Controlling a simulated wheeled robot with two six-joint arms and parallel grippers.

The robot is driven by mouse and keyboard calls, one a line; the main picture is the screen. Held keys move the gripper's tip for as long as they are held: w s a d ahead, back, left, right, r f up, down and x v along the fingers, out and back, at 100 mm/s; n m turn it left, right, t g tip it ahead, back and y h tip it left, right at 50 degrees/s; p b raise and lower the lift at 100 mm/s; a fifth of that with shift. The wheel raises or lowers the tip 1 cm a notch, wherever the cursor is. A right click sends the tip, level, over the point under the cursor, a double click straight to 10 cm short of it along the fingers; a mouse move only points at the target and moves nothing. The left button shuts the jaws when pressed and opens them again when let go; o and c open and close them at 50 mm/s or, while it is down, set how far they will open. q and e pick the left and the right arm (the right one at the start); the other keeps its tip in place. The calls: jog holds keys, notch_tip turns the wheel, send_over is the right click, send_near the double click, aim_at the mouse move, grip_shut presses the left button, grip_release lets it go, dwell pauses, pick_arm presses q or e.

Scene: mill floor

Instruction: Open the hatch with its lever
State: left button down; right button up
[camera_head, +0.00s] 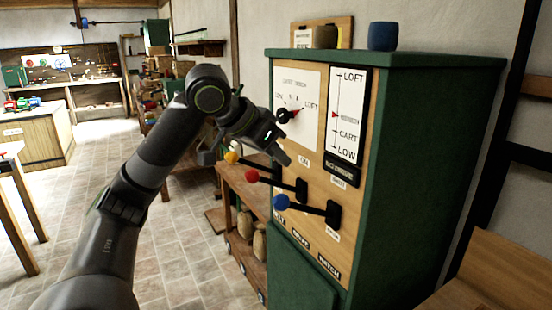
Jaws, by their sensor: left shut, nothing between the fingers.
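A green and wooden control cabinet (420,150) stands at the right. Three levers stick out of its wooden front toward the left: one with a yellow knob (231,157), one with a red knob (251,176) and one with a blue knob (281,202). A label that seems to read HATCH (328,266) is the rightmost of the small labels below them. My left gripper (284,158) is shut and empty, in front of the panel above the red and blue levers. It seems apart from the knobs. My right gripper is out of view.
A dial (290,114) and a LOFT-to-LOW scale (346,115) are on the panel. A blue cup (382,36) stands on top. A wooden shelf (242,185) with sacks is beside the cabinet, and a bench (490,275) is at the right. Tiled floor is open at the left.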

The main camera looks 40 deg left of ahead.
pick_arm(q)
jog(key=x, duration=0.8)
jog(key=shift+s, duration=0.1)
jog(key=s, duration=0.1)
jog(key=s+a+f, duration=0.1)
jog(key=shift+s, duration=0.3)
jog(key=shift+s+f, duration=0.2)
jog(key=shift+s, duration=0.3)
